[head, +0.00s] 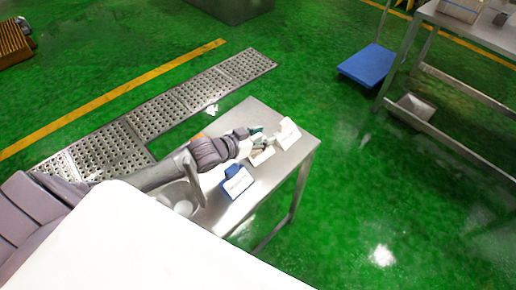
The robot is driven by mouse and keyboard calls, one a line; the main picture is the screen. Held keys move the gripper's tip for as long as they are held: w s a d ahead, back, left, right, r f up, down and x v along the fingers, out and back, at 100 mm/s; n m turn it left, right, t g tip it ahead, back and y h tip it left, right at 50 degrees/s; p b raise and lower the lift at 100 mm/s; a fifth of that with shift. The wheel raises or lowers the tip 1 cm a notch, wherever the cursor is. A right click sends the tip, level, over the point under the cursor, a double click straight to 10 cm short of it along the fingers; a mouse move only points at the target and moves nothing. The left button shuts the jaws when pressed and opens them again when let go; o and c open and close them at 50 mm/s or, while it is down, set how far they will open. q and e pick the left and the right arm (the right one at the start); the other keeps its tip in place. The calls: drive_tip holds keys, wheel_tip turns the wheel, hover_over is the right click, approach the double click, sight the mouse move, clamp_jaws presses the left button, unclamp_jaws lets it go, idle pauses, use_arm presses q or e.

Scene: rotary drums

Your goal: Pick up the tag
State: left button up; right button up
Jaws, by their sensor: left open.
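My left arm reaches in from the left over a small steel table (283,172). My left gripper (262,141) is over the far part of the table and looks open. A white card-like piece (288,134) stands just beyond its fingertips; I cannot tell whether they touch. A second white piece (262,156) lies just below the gripper, partly covered by it. A blue and white tag-like card (238,184) sits nearer on the table, apart from the fingers. I cannot tell for certain which piece is the tag. My right gripper is not in view.
A perforated metal floor grating (185,105) lies beyond the table, with a yellow line behind it. A blue platform (369,66) and a steel bench (470,35) stand at the upper right. Green floor right of the table is clear.

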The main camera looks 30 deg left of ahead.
use_arm(q)
drive_tip(key=shift+c, duration=0.4)
clamp_jaws()
drive_tip(key=shift+r, duration=0.1)
